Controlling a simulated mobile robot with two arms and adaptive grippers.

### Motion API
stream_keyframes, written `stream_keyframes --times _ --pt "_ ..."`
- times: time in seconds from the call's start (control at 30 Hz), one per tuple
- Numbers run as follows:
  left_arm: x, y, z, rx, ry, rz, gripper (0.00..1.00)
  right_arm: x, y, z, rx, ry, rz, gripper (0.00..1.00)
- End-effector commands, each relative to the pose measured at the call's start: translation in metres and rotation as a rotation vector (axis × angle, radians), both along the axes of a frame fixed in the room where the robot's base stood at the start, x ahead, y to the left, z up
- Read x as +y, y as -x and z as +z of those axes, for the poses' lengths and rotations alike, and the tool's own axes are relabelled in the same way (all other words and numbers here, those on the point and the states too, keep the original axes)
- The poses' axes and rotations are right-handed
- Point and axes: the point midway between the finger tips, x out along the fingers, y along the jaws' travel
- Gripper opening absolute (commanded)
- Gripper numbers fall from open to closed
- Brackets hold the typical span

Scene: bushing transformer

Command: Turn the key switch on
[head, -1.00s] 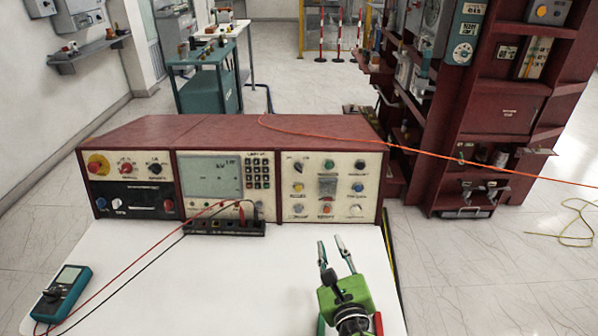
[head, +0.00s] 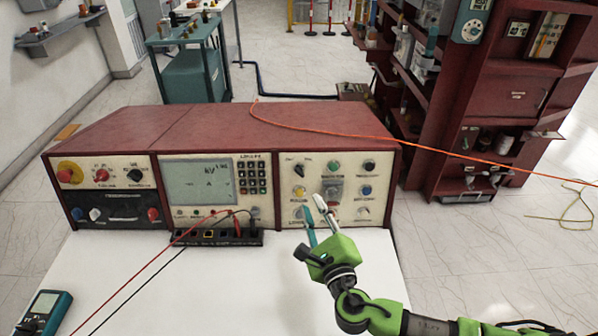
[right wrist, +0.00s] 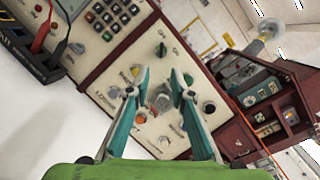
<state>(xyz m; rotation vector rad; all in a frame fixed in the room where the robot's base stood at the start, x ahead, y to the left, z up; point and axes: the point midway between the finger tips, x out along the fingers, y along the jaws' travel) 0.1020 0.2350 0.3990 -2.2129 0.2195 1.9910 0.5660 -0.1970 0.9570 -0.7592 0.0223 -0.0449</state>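The right-hand control panel (head: 348,213) of the dark red console carries several knobs and buttons. A dark knob (head: 299,170) sits at its top left with small labels beside it; it also shows in the right wrist view (right wrist: 161,49) as a dark green knob. It may be the key switch, but I cannot tell for sure. My right gripper (head: 314,205) is open and empty in front of the panel's lower left part. In the right wrist view its fingers (right wrist: 160,80) are apart, with a silver round part (right wrist: 160,98) of the panel seen between them. My left gripper is not in view.
A black terminal strip (head: 208,238) with red and black leads stands left of the gripper. A teal meter (head: 45,312) lies on the white tabletop (head: 215,285). An orange cable (head: 335,131) crosses the console top. A dark red cabinet (head: 490,100) stands at right.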

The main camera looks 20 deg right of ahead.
Motion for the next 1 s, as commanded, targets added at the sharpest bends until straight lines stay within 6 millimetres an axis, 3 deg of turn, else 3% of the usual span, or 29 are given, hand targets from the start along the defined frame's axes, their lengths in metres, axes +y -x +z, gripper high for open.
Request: stream_keyframes --times 0.27,0.5,0.7,1.0 --pt "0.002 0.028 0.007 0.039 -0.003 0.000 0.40 -0.003 -0.059 0.003 -0.004 0.000 -0.003 0.22" --pt "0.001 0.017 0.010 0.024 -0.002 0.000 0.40 -0.005 -0.101 0.002 -0.002 -0.001 -0.002 0.22" --pt "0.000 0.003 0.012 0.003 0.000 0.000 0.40 -0.006 -0.119 0.001 -0.001 -0.002 -0.001 0.22" --pt "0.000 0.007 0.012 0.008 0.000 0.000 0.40 -0.006 -0.123 0.000 -0.001 -0.002 -0.001 0.22"
